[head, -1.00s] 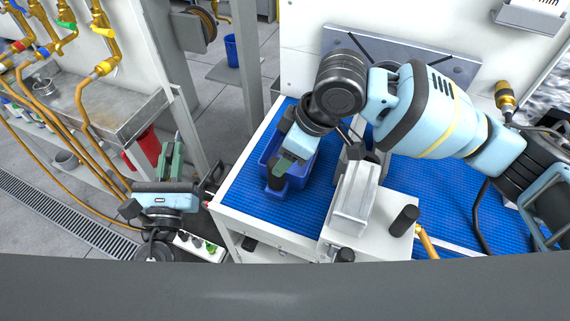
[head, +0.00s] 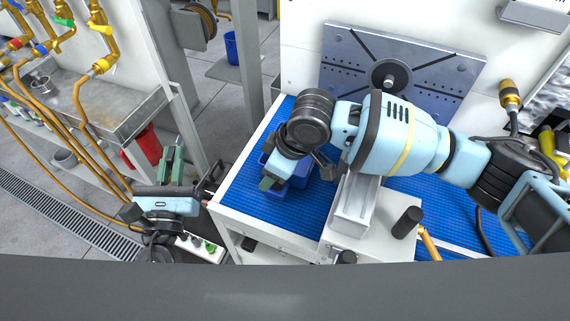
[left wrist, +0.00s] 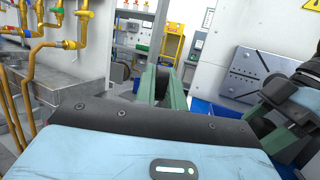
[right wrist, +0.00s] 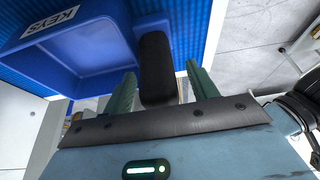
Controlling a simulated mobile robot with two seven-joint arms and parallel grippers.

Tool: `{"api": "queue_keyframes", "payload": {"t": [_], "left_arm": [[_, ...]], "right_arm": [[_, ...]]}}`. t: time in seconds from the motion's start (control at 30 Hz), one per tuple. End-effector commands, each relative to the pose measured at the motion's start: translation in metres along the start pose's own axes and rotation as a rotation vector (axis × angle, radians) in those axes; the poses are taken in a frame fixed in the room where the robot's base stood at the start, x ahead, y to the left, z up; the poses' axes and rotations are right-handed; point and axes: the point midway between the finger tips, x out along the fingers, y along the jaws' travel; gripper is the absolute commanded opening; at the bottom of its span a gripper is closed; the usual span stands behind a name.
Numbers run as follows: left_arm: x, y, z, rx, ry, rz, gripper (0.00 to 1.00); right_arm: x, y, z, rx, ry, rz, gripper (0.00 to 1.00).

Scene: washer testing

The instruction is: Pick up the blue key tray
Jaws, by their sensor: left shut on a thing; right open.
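The blue key tray (head: 299,180) sits at the left end of the bench, partly hidden under my right arm in the head view. In the right wrist view the tray (right wrist: 85,60) shows a white "KEYS" label and a black handle-like part (right wrist: 157,62). My right gripper (head: 268,184) is at the tray's front edge. Its green fingers (right wrist: 161,72) are open, one on each side of the black part, with gaps visible. My left gripper (head: 172,162) is away to the left of the bench. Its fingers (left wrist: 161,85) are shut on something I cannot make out.
A white block with a metal channel (head: 356,205) and a black knob (head: 406,222) stands right of the tray. Behind is a slotted metal plate (head: 400,65). A blue ribbed mat (head: 320,200) covers the bench. Yellow pipes (head: 85,100) and a metal sink (head: 130,100) are left.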

Motion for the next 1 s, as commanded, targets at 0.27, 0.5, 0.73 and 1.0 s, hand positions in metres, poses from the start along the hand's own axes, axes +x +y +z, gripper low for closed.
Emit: {"api": "queue_keyframes", "payload": {"t": [0.27, 0.5, 0.73, 1.0], "left_arm": [[0.0002, 0.0000, 0.0005, 0.000, -0.001, 0.000, 0.00], [0.0002, 0.0000, 0.0005, 0.000, -0.001, 0.000, 0.00], [0.0002, 0.0000, 0.0005, 0.000, -0.001, 0.000, 0.00], [0.0002, 0.0000, 0.0005, 0.000, -0.001, 0.000, 0.00]], "right_arm": [[0.0002, 0.0001, -0.0004, -0.001, 0.001, 0.001, 0.52], [0.0003, 0.0000, -0.0003, 0.000, 0.001, 0.001, 0.20], [0.0002, 0.0006, 0.0001, 0.000, 0.000, 0.002, 0.00], [-0.0010, 0.0016, -0.0009, -0.001, 0.003, 0.005, 0.00]]}}
